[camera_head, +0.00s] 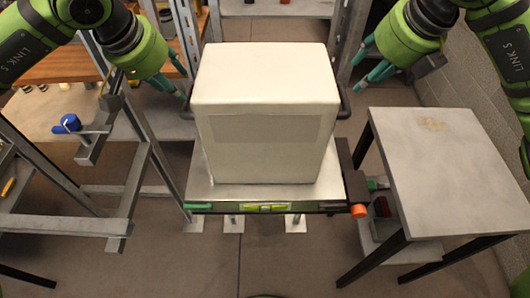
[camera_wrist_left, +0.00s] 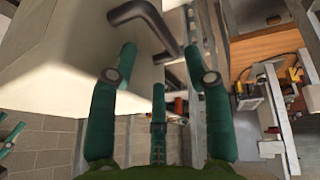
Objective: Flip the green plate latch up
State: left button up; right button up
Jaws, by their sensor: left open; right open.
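A large white box (camera_head: 265,95) stands on a metal plate stand (camera_head: 325,178). Along the stand's front edge are a green piece (camera_head: 198,206) at the left end and a yellow-green piece (camera_head: 264,207) in the middle. I cannot tell which is the green plate latch or how it is set. My left gripper (camera_head: 181,78) is open and empty beside the box's left side, above and behind the front edge. The left wrist view shows its spread fingers (camera_wrist_left: 159,58) near the box (camera_wrist_left: 60,55). My right gripper (camera_head: 366,62) is open and empty, right of the box.
A dark bent pipe (camera_wrist_left: 145,22) is close ahead of the left fingers. An orange knob (camera_head: 358,211) sits at the stand's front right corner. A grey table (camera_head: 450,170) stands right. A metal frame with a blue-handled valve (camera_head: 70,124) stands left. Floor in front is clear.

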aim_at(208, 207)
jog(key=k+j, duration=0.3)
jog(key=k, duration=0.15)
jog(key=k+j, duration=0.3)
jog(key=k, duration=0.15)
